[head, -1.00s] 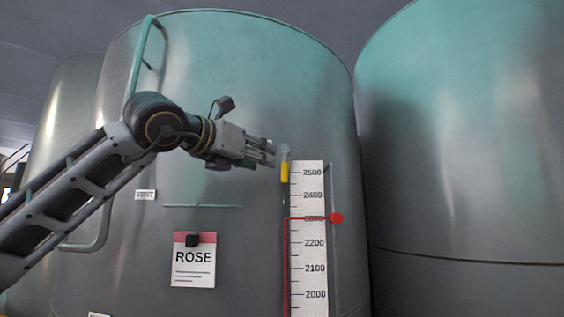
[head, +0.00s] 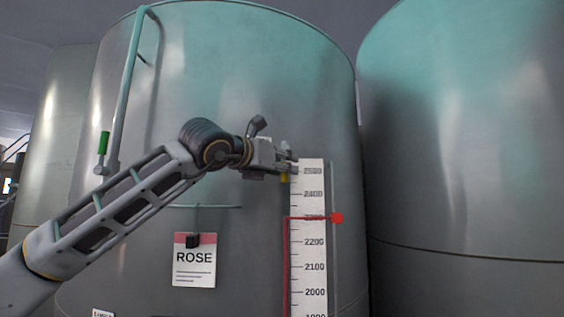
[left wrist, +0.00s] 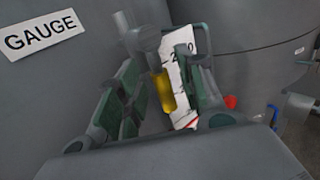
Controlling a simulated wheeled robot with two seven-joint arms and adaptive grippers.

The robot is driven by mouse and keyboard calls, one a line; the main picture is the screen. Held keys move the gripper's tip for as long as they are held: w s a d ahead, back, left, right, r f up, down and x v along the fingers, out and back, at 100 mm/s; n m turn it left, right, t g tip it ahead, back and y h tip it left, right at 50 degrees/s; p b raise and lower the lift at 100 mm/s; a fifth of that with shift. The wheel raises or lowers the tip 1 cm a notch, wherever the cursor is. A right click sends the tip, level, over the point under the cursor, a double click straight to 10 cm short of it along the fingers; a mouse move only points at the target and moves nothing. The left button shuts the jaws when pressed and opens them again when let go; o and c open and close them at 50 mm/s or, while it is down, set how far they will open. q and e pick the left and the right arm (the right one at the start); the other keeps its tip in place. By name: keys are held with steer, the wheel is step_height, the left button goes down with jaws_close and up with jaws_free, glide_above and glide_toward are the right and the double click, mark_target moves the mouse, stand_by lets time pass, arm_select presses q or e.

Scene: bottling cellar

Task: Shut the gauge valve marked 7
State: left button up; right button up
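The gauge valve's yellow handle (head: 284,178) hangs at the top of the sight gauge on the ROSE tank, mostly hidden by my gripper in the head view. In the left wrist view the yellow handle (left wrist: 166,92) stands between my fingers, below a grey valve body (left wrist: 145,40). A GAUGE label (left wrist: 43,33) is on the tank wall beside it. My left gripper (head: 289,164) is at the valve, and its green-padded fingers (left wrist: 162,85) are open around the handle. I cannot tell whether they touch it. No number 7 shows. My right gripper is not in view.
The white scale (head: 313,230) with a red marker ball (head: 337,218) runs down right beside the gripper. A ROSE card (head: 194,265) hangs on the tank (head: 240,90). A pipe with a green handle (head: 104,144) is at left. Another tank (head: 465,130) stands at right.

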arm_select(q)
steer(key=shift+c, duration=0.5)
jaws_close()
